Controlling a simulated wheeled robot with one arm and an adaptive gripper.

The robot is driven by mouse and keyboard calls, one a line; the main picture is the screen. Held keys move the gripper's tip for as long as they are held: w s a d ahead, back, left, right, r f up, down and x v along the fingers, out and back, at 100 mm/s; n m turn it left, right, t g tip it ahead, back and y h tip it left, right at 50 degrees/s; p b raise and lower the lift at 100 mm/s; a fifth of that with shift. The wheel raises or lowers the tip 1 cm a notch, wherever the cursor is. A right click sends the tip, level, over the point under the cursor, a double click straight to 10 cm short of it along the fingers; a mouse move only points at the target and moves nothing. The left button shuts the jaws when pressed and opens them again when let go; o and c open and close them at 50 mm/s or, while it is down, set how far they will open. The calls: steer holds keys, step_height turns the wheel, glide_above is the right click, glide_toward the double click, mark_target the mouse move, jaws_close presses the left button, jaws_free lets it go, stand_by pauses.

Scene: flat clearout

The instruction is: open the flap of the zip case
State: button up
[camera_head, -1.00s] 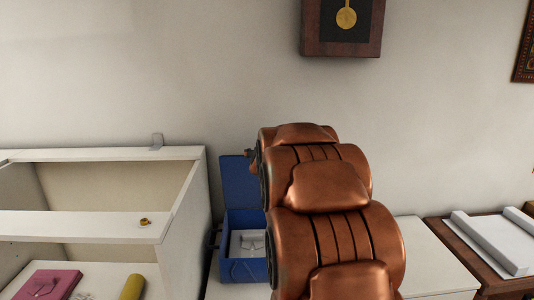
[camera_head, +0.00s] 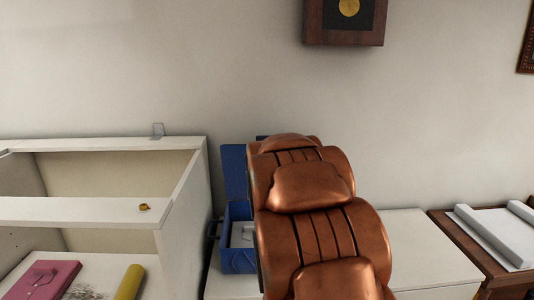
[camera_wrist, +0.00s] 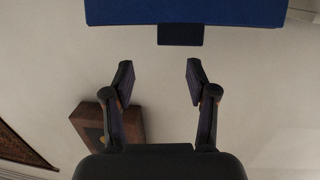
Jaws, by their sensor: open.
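The blue zip case (camera_head: 238,258) stands on a white surface, partly hidden behind my arm. Its flap (camera_head: 233,172) stands up at the back, near the wall, so the case is open; a pale item shows inside. In the wrist view a blue panel, apparently the flap (camera_wrist: 190,12), crosses the top edge, with a small dark tab (camera_wrist: 181,34) sticking out from it. My gripper (camera_wrist: 159,76) is open with nothing between its fingers. The panel and tab lie beyond the fingertips, with no visible contact. The head view hides my gripper behind the arm.
A white open-topped cabinet (camera_head: 182,198) stands close to the left, with a small gold item (camera_head: 144,207) on its ledge. A pink book (camera_head: 46,280) and yellow cylinder (camera_head: 130,282) lie lower left. A wall clock (camera_head: 345,24) hangs above. The white top (camera_head: 425,250) to the right is clear.

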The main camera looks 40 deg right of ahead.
steer(key=a+f+t+b, duration=0.1)
steer(key=f, duration=0.1)
steer(key=a+f+t+h+b, duration=0.1)
steer(key=f+t+b, duration=0.1)
steer(key=a+f+t+h+b, duration=0.1)
steer(key=f+b, duration=0.1)
steer(key=shift+s+n, duration=0.3)
steer(key=shift+n, duration=0.1)
jaws_close()
steer(key=w+d+r+t+p, duration=0.1)
steer(key=w+d+r+p, duration=0.3)
steer(key=w+d, duration=0.4)
steer(key=shift+w+r, duration=0.3)
steer(key=shift+w, duration=0.7)
